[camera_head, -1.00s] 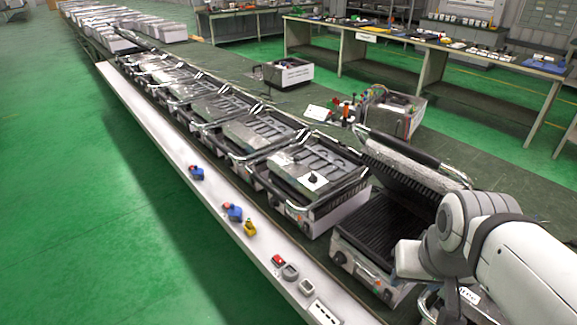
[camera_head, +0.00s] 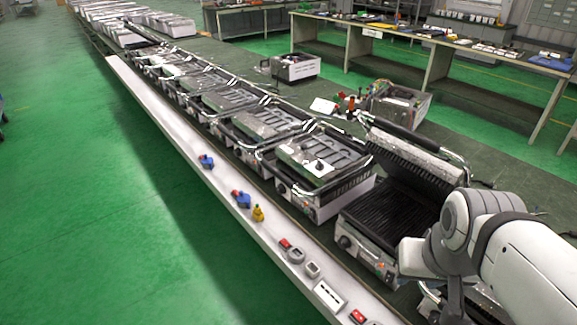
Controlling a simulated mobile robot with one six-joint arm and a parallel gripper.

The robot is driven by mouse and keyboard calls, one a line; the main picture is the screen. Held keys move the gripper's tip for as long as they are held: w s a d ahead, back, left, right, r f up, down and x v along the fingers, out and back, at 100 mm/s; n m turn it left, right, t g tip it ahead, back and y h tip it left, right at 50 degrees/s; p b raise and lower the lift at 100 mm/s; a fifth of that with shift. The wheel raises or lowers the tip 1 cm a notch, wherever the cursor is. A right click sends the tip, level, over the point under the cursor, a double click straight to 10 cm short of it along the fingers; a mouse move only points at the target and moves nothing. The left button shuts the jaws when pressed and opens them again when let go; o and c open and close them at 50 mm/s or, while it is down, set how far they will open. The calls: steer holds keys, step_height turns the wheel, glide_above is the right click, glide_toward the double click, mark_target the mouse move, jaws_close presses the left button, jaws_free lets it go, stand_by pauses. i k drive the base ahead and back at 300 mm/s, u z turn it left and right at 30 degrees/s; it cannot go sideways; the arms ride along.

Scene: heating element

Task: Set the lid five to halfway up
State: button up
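A row of contact grills runs from the far left to the lower right. The nearest fully visible grill (camera_head: 385,215) has its ridged lid (camera_head: 412,160) raised and tilted back over a ridged lower plate. The grill beside it on the left has its lid (camera_head: 318,160) down, and the lids further along the row also look down. No number shows, so I cannot tell which lid is five. My arm (camera_head: 490,235) covers the lower right corner and hides part of another grill there. My gripper's fingertips are not visible.
A narrow white ledge (camera_head: 180,135) runs along the front of the grills, with blue, yellow and red switch parts on it. An opened appliance (camera_head: 395,105) with wires stands behind the row. Workbenches (camera_head: 430,50) stand further back. Green floor (camera_head: 75,200) at left is clear.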

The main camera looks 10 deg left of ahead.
mark_target(341, 157)
steer(key=z, duration=0.05)
steer(key=k, duration=1.05)
steer(key=u, duration=0.75)
steer(key=i, duration=2.25)
steer(key=z, duration=0.3)
